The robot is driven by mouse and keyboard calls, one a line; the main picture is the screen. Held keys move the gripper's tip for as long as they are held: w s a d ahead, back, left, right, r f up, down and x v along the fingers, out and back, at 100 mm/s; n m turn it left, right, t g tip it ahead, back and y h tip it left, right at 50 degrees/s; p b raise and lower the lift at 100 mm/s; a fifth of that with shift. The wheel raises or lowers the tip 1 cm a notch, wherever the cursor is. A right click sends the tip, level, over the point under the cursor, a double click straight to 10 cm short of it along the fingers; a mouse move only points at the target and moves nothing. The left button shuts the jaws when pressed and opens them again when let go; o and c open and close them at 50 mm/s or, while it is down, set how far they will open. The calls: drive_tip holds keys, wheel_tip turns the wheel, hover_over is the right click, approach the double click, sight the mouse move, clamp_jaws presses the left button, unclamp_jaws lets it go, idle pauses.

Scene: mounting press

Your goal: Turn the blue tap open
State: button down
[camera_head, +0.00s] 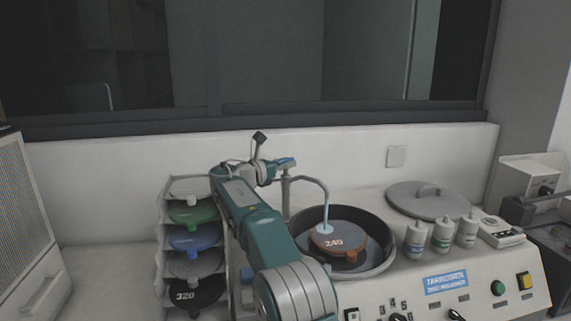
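The tap is a thin grey pipe (287,196) that rises behind the round basin and curves over it. A small blue piece (285,162), which looks like the tap's handle, sits at the top of the pipe. A pale blue streak, water or a nozzle, shows below the spout's end; I cannot tell which. My arm reaches up from the bottom middle, and my gripper (265,170) is at its far end, close to the left of the blue piece. Its fingers are too small and partly hidden, so contact and opening cannot be made out.
The basin (391,258) holds a brown disc (340,239) marked 240. A rack (163,246) of coloured discs stands left of my arm. Several white bottles (442,237), a grey lid (420,201) and a control panel (446,283) are at right. A wall is close behind.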

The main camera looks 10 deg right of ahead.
drive_tip(key=shift+n+t, duration=0.3)
drive_tip(key=shift+t, duration=0.1)
drive_tip(key=n+t+y, duration=0.4)
drive_tip(key=t+y, duration=0.1)
drive_tip(key=shift+n+t+y, duration=0.65)
drive_tip(key=shift+n+y, duration=0.5)
drive_tip(key=shift+y, duration=0.45)
drive_tip(key=shift+n+t+y, duration=0.65)
drive_tip(key=shift+n+y, duration=0.5)
drive_tip(key=shift+y, duration=0.45)
drive_tip(key=shift+a+n+y, duration=0.1)
drive_tip(key=shift+n+y, duration=0.6)
drive_tip(key=shift+y, duration=0.4)
drive_tip(key=c, duration=0.7)
unclamp_jaws()
